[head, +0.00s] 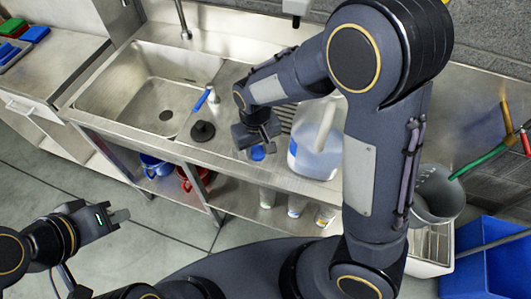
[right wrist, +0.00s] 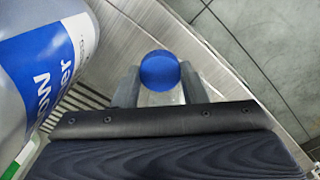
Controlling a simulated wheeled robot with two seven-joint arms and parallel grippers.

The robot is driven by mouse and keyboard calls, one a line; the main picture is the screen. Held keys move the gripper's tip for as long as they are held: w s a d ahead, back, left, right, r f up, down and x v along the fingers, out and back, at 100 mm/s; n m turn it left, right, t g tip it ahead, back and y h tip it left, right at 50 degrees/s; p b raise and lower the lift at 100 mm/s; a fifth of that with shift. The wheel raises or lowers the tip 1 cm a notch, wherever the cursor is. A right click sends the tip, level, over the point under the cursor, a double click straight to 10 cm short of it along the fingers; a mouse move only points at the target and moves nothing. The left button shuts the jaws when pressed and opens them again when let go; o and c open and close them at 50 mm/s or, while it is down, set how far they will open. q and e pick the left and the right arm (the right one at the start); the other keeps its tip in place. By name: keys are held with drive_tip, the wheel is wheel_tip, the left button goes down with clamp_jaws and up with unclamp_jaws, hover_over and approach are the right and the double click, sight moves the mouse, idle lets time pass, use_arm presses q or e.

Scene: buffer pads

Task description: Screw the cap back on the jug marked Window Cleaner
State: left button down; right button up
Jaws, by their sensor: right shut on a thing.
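My right gripper (head: 257,143) is shut on a round blue cap (head: 257,153), which also shows between the fingertips in the right wrist view (right wrist: 159,70). The cap is left of the jug and apart from it, near the counter's front edge. The jug's mouth is hidden. My left gripper (head: 120,216) is over the floor, away from the counter; its finger opening is unclear.
A sink (head: 150,92) lies left on the counter, with a black disc-shaped object (head: 203,131) and a blue-handled tool (head: 203,98) nearby. Red pots (head: 190,178) and small bottles sit below. A grey bucket (head: 437,192) is right.

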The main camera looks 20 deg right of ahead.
use_arm(q)
drive_tip(key=shift+f+b, duration=0.85)
drive_tip(key=shift+f, duration=0.1)
use_arm(e)
drive_tip(key=a+r, duration=0.7)
drive_tip(key=a, duration=0.4)
drive_tip(key=shift+a, duration=0.35)
use_arm(q)
drive_tip(key=c, duration=2.2)
unclamp_jaws()
